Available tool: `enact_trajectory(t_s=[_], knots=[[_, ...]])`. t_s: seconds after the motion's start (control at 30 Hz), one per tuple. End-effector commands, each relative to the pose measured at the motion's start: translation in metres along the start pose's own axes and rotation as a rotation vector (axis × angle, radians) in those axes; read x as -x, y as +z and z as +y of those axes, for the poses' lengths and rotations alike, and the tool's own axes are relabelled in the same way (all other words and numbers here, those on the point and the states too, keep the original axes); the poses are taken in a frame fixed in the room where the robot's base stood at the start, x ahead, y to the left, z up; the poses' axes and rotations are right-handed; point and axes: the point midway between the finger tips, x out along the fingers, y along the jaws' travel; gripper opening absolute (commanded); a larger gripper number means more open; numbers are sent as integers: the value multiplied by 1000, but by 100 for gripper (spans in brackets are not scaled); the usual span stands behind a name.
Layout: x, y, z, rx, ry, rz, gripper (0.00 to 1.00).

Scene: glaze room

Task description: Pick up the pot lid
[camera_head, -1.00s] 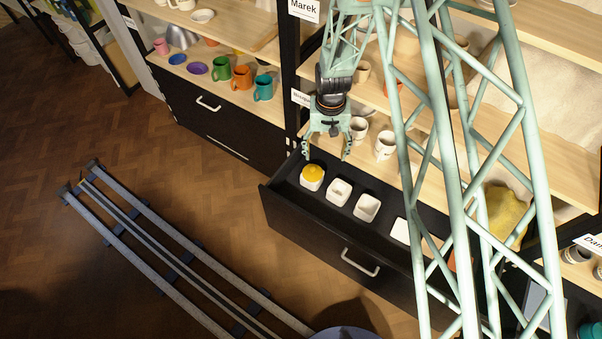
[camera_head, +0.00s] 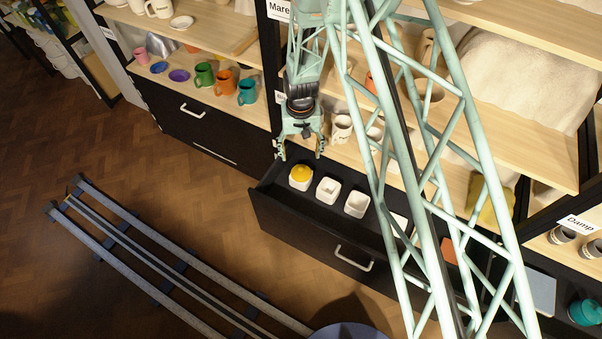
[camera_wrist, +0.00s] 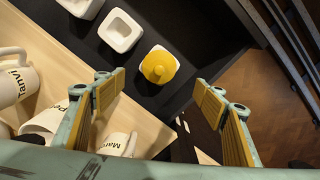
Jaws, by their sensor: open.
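The pot lid (camera_head: 301,172) is yellow with a round knob on top. It sits on a white squarish pot (camera_head: 300,183) at the left end of the open black drawer (camera_head: 345,226). In the wrist view the lid (camera_wrist: 159,65) shows from above, between and beyond my fingers. My gripper (camera_head: 300,155) is open and empty, above the pot and a little behind it. In the wrist view my gripper (camera_wrist: 156,95) has its two padded fingers wide apart, touching nothing.
Two open white pots, one in the middle (camera_head: 328,190) and one farther right (camera_head: 356,204), stand beside the lidded one in the drawer. White mugs (camera_head: 341,128) stand on the wooden shelf close behind my gripper. Coloured mugs (camera_head: 204,74) stand on the left shelf.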

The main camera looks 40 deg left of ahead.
Motion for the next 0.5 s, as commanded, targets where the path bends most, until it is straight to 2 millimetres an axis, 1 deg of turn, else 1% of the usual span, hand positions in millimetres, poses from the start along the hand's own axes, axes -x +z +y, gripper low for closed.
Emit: enact_trajectory(t_s=[0.03, 0.5], knots=[[-6, 0, 0, 0, 0, -1, 64], [-60, 0, 0, 0, 0, 0, 64]])
